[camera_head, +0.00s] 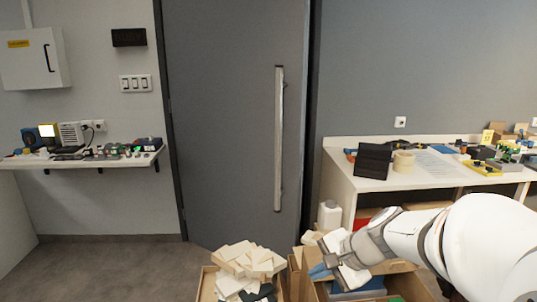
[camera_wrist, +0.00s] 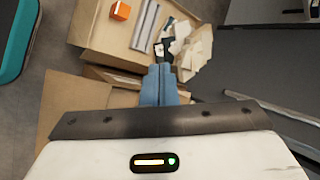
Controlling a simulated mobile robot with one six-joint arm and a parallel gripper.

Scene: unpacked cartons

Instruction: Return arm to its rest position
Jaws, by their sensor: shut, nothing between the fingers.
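My white arm reaches in from the right in the head view, and my gripper (camera_head: 322,270) hangs over the open cartons at the bottom. In the wrist view my gripper (camera_wrist: 160,70) shows two blue fingers pressed together, shut with nothing held. The fingertips point toward an open carton (camera_wrist: 95,42) and lie near its edge in the picture; I cannot tell the height between them. That carton holds cream-coloured blocks (camera_wrist: 190,50), an orange cube (camera_wrist: 120,10) and grey strips (camera_wrist: 146,22).
In the head view, a carton heaped with pale blocks (camera_head: 245,262) stands left of my gripper. A workbench (camera_head: 345,158) with tools stands behind on the right. A shelf (camera_head: 85,161) with devices is on the left wall. The grey door (camera_head: 225,120) is closed. Floor (camera_head: 110,270) is clear at left.

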